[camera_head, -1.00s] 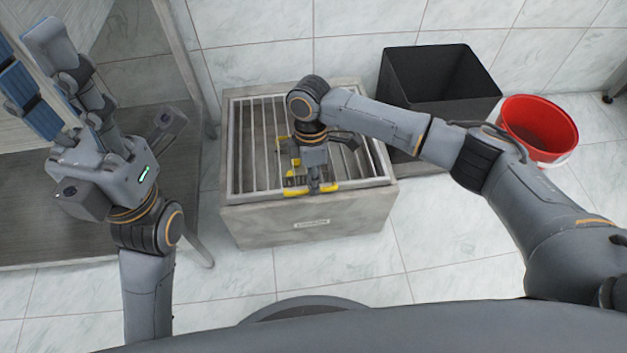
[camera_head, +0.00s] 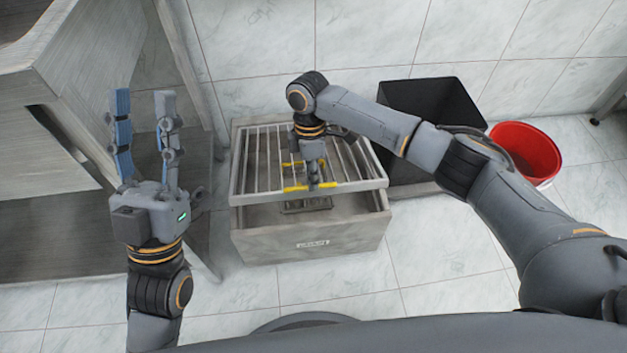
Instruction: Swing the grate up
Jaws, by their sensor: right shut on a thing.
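The metal grate (camera_head: 262,168) sits over a grey box (camera_head: 265,243) on the floor. Its front edge is raised above the box's front rim, so the grate is tilted and a gap shows into the box. Yellow parts (camera_head: 296,188) show at the grate's front bar, by the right gripper's fingers. My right gripper (camera_head: 313,183) is shut on the grate's front bar near its middle. My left gripper (camera_head: 145,105) is open and empty, fingers pointing up, to the left of the box and apart from it.
A black bin (camera_head: 437,100) stands right of the box, with a red bucket (camera_head: 527,150) beside it. A grey metal cabinet (camera_head: 100,55) stands at the left. The tiled wall is close behind the box. Floor in front is clear.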

